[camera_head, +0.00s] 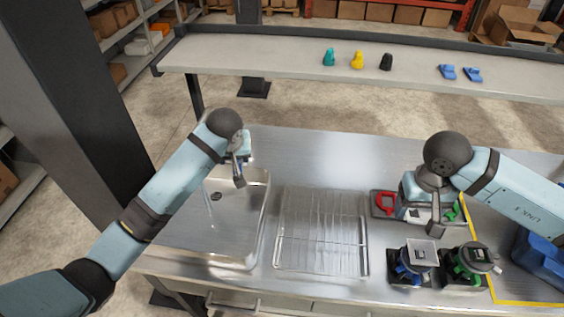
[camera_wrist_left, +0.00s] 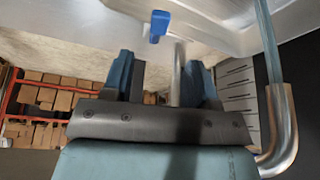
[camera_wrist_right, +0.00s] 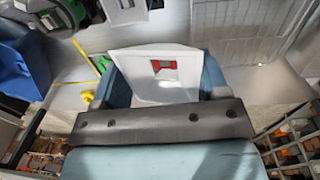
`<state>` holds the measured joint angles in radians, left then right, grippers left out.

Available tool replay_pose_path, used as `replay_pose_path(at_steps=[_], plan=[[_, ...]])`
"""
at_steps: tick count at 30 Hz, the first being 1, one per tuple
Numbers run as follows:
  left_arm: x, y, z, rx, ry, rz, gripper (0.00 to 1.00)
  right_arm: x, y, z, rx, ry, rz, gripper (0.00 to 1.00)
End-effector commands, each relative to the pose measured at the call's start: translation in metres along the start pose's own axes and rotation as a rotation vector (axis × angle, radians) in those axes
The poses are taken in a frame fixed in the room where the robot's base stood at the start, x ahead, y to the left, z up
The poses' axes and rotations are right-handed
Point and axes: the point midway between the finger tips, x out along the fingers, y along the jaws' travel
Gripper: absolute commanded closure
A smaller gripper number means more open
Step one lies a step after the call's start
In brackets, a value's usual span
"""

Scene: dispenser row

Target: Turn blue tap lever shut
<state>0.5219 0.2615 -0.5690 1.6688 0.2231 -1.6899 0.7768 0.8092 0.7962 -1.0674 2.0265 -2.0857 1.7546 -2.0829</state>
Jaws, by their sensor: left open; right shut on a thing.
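A blue tap lever (camera_wrist_left: 158,25) shows in the left wrist view, beyond the fingertips and between their lines, apart from both. A curved metal pipe (camera_wrist_left: 284,130) with a pale clear strip, perhaps running water, is at the right there. My left gripper (camera_wrist_left: 160,82) is open and empty, and a metal post (camera_wrist_left: 178,75) shows between its fingers. In the head view my left gripper (camera_head: 240,172) is over the right back part of the sink (camera_head: 205,235) and hides the tap. My right gripper (camera_wrist_right: 163,82) is shut on a white object (camera_wrist_right: 135,65) with a red mark.
A wire drying rack (camera_head: 322,235) lies right of the sink. A red-handled item (camera_head: 384,203) is near my right gripper (camera_head: 432,212). A blue-levered dispenser (camera_head: 410,262) and a green-levered one (camera_head: 472,265) stand at the front right. A blue bin (camera_head: 540,262) is far right.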

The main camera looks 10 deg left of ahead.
Motion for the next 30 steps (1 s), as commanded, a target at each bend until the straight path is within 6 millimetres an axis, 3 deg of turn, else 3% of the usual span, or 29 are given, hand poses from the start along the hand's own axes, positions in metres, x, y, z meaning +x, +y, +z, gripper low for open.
replay_pose_path(at_steps=[6,12,25,30], plan=[[0.044,0.0,0.0,0.0,-0.002,-0.002,0.47,-0.007,0.0,0.0,0.0,0.0,0.0,0.6],[0.073,0.0,0.0,0.001,0.0,0.0,0.47,-0.01,0.0,0.0,0.0,0.0,0.0,0.6],[0.084,0.0,0.0,0.001,0.001,0.001,0.47,-0.01,0.001,0.0,0.0,0.0,0.0,0.6],[0.084,0.0,0.0,0.001,0.001,0.001,0.84,-0.01,0.001,0.0,0.0,0.0,0.0,0.6]])
